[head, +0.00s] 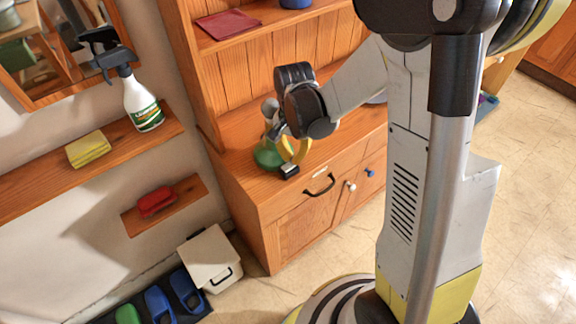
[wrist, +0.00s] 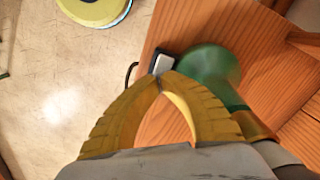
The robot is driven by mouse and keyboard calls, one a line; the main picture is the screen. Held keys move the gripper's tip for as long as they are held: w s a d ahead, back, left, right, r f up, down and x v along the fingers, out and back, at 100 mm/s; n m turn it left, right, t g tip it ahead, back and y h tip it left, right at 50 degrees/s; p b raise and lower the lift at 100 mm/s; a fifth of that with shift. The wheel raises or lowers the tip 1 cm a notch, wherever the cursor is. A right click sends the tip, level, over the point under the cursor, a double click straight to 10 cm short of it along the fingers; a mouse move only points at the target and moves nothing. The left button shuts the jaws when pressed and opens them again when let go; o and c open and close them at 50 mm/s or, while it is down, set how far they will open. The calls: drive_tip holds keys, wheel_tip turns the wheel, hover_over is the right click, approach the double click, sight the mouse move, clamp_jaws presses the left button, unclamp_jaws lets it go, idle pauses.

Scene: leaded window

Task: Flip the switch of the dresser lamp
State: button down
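The dresser lamp (head: 267,156) has a green rounded base and stands on the left end of the wooden dresser (head: 262,198). In the wrist view the green lamp (wrist: 208,64) is just right of my fingertips; its upper part is hidden by my arm in the head view. The switch (head: 289,171) is a small black box with a pale rocker, near the dresser's front edge. The switch (wrist: 162,63) also shows in the wrist view. My gripper (wrist: 160,79) has yellow fingers with the tips together, empty, right at the switch; I cannot tell whether they touch it.
A black drawer handle (head: 319,185) sticks out below the switch. A shelf above holds a dark red book (head: 227,23). On the left wall are shelves with a spray bottle (head: 142,103), a yellow sponge (head: 88,149) and a red brush (head: 156,201). A white bin (head: 210,258) stands left.

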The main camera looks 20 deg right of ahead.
drive_tip(key=shift+f+b, duration=0.85)
drive_tip(key=shift+f, duration=0.15)
drive_tip(key=shift+r, duration=0.2)
drive_tip(key=shift+r+p, duration=2.55)
drive_tip(key=shift+r, duration=0.8)
